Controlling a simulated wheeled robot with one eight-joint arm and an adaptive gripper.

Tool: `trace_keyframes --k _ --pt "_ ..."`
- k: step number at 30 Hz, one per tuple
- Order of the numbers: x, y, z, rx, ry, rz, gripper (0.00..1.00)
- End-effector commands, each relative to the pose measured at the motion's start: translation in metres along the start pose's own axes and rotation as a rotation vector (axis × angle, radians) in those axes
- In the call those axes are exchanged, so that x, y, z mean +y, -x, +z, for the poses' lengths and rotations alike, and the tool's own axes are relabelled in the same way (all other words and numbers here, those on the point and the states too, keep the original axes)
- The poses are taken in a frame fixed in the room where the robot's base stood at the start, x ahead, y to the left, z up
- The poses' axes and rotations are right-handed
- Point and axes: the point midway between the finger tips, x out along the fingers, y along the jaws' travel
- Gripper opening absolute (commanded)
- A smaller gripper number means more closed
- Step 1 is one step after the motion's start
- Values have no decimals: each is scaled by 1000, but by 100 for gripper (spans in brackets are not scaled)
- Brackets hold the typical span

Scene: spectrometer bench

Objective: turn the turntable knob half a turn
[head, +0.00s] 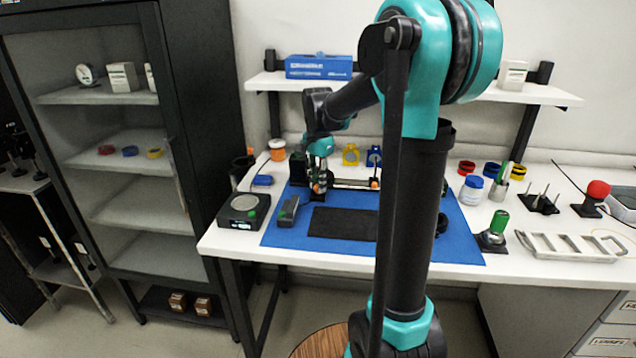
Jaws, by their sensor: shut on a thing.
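My gripper (319,192) points down over the left part of the blue mat (275,236) on the bench. Its fingers are closed around a small dark part of the apparatus there, which I take to be the turntable knob. The knob is mostly hidden by the fingers and too small to make out clearly, so its angle cannot be told.
A black scale (243,211) stands left of the mat. A dark flat plate (342,223) lies in front of the gripper. A yellow holder (350,154) and a blue one (374,156) stand behind. A metal tray (570,246) lies right. My arm hides the bench's middle.

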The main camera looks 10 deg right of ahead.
Motion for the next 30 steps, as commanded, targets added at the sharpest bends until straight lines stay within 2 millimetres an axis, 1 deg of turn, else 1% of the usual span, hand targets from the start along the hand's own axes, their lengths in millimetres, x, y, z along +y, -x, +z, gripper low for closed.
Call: trace_keyframes --k 7,22,23,27,30 --pt "-1 0 0 1 -72 -1 0" --pt "-1 0 0 1 -89 -1 0" --pt "-1 0 0 1 -89 -1 24" --pt "0 0 0 1 -88 -1 41" --pt "0 0 0 0 -88 -1 42"
